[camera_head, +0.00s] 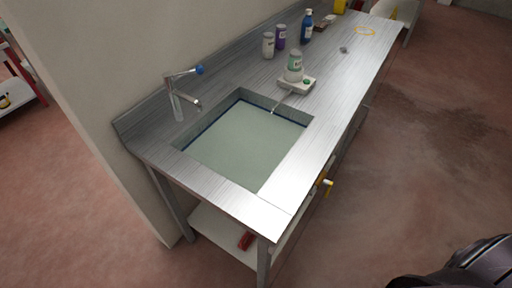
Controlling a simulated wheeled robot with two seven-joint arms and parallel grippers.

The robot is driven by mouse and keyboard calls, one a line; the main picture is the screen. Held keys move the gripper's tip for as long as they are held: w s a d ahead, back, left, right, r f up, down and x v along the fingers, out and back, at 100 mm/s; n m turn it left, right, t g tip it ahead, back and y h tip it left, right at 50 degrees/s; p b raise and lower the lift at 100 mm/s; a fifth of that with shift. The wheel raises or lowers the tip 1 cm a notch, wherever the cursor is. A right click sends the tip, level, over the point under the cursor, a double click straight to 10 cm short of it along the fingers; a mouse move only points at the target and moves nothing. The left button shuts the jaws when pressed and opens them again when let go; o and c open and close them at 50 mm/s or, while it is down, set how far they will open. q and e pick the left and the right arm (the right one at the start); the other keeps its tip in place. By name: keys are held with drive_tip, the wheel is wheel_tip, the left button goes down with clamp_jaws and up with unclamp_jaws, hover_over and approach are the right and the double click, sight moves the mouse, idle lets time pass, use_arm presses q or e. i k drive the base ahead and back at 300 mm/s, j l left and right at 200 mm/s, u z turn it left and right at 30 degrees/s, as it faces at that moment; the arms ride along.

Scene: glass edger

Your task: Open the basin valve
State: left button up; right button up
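The steel basin (303,121) is set into the near end of a long metal bench and holds pale greenish water. A tap (175,101) with a blue knob (199,69) stands at its wall side, its spout pointing toward the basin. A yellow handle (327,184) sticks out below the bench's right edge, beside the basin; its mount is mostly hidden. I cannot tell from this view which of these is the basin valve or whether it is open. Neither gripper is in view; only a dark part of my own body shows at bottom right.
A pale container (294,68) stands on a small white device (296,85) behind the basin. White, purple and blue bottles (306,27) stand along the wall. A red object (246,240) lies on the lower shelf. The floor (410,150) right of the bench is clear.

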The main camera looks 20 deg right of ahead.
sight(328, 190)
drive_tip(key=k+l+z, duration=0.15)
drive_tip(key=l+z, duration=0.2)
drive_tip(key=l, duration=0.15)
drive_tip(key=l+z, duration=0.35)
drive_tip(key=l+u, duration=0.2)
drive_tip(key=u, duration=0.15)
drive_tip(key=i+l+u, duration=0.1)
drive_tip(key=u, duration=0.2)
drive_tip(key=l+u, duration=0.35)
